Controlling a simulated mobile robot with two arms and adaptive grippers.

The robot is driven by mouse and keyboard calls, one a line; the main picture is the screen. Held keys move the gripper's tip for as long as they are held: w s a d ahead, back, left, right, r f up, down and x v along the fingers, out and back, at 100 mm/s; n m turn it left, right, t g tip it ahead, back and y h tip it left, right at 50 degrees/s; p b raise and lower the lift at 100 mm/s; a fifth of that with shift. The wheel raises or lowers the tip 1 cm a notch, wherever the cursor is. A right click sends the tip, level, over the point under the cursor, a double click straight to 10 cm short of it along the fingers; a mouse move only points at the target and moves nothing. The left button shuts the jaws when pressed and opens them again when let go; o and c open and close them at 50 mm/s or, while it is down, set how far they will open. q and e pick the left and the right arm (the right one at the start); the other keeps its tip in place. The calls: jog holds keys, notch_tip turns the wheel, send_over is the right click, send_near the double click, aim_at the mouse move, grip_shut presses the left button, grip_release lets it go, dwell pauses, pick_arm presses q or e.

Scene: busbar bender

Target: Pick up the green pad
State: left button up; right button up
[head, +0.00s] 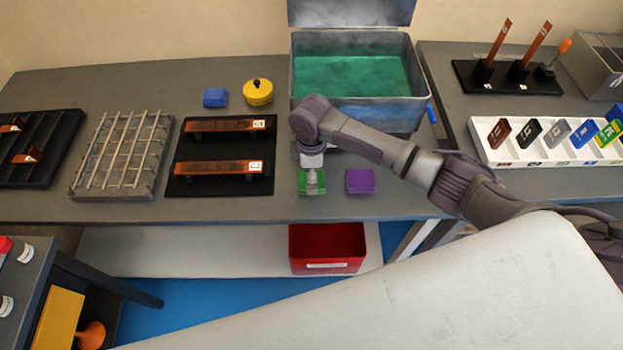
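The green pad (303,186) lies on the grey worktable, in front of the large metal bin and to the left of the purple pad (360,181). My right gripper (314,190) comes in from the right and points down at the green pad, covering its middle. I cannot tell whether its fingers are open or closed on the pad, or whether they touch it. My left gripper is not in view.
The metal bin (350,45) with green contents stands behind my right arm. A blue pad (215,97) and a yellow pot (258,92) are at the back. A black mat with copper bars (217,168) lies left. A red bin (327,247) sits below the table.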

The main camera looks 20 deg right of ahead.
jog(key=shift+f, duration=1.4)
jog(key=c, duration=1.1)
jog(key=shift+r, duration=0.1)
jog(key=shift+r, duration=0.5)
notch_tip(320, 180, up, 2)
jog(key=shift+w+r+b, duration=0.1)
jog(key=shift+r+b, duration=0.1)
jog(key=shift+b, duration=0.2)
jog(key=s+d+r, duration=0.1)
jog(key=d+r, duration=0.1)
jog(key=d, duration=0.1)
jog(key=s+d+r+b, duration=0.1)
jog(key=d+r, duration=0.2)
jog(key=d, duration=0.1)
jog(key=s+d+r+b, duration=0.1)
jog(key=d+r, duration=0.1)
jog(key=d, duration=0.2)
jog(key=shift+s+d+r, duration=0.1)
jog(key=shift+s+r, duration=0.15)
jog(key=shift+s, duration=0.15)
